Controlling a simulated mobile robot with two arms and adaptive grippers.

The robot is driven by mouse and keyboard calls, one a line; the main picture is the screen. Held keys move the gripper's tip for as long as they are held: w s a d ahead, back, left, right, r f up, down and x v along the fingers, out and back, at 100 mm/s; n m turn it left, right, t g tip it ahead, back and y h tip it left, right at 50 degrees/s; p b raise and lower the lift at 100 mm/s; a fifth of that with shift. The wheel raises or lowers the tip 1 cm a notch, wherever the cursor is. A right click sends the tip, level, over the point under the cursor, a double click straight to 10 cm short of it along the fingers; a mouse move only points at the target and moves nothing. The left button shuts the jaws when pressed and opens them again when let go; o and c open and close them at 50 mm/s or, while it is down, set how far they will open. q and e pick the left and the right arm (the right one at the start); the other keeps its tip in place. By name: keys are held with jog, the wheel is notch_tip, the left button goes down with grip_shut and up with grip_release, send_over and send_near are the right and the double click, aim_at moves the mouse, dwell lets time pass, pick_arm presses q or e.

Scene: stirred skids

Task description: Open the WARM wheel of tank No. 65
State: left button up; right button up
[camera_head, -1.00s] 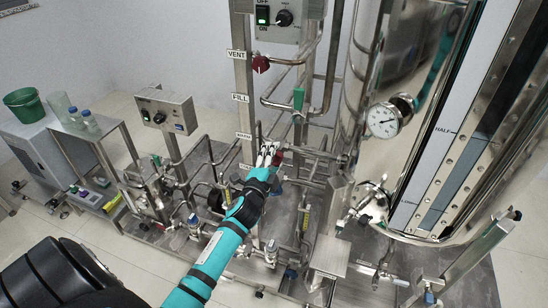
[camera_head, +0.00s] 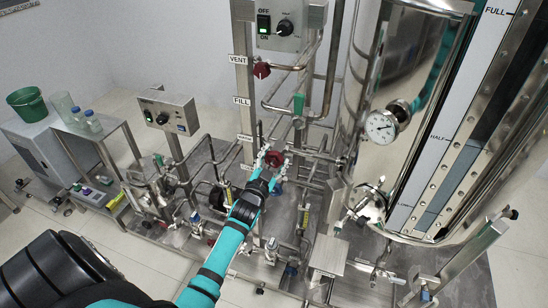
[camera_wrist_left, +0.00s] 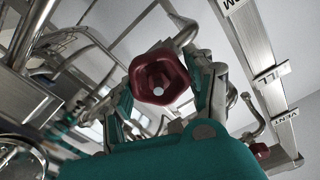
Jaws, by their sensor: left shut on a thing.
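A dark red wheel (camera_head: 274,158) sits on the pipework right of the post, near a small label (camera_head: 244,137) that is too blurred to read surely in the head view. My left gripper (camera_head: 273,161) has a finger on either side of this wheel. In the left wrist view the lobed red wheel (camera_wrist_left: 161,77) lies between the fingers, its open hub facing the camera, and the gripper is shut on it. The steel tank (camera_head: 385,80) stands to the right; no tank number is readable. My right gripper is not in view.
Another red wheel (camera_head: 261,69) sits by the VENT label (camera_head: 239,58), and a green handle (camera_head: 298,103) right of the FILL label (camera_head: 241,101). Pipes crowd around my gripper. A dial gauge (camera_head: 381,127) is on the tank. A control box (camera_head: 168,110) stands left.

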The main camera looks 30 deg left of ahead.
pick_arm(q)
jog(key=shift+f+n, duration=0.15)
jog(key=shift+n, duration=0.45)
jog(key=o, duration=0.9)
jog(key=shift+o, duration=1.3)
jog(key=shift+s, duration=0.15)
jog(key=v, duration=1.2)
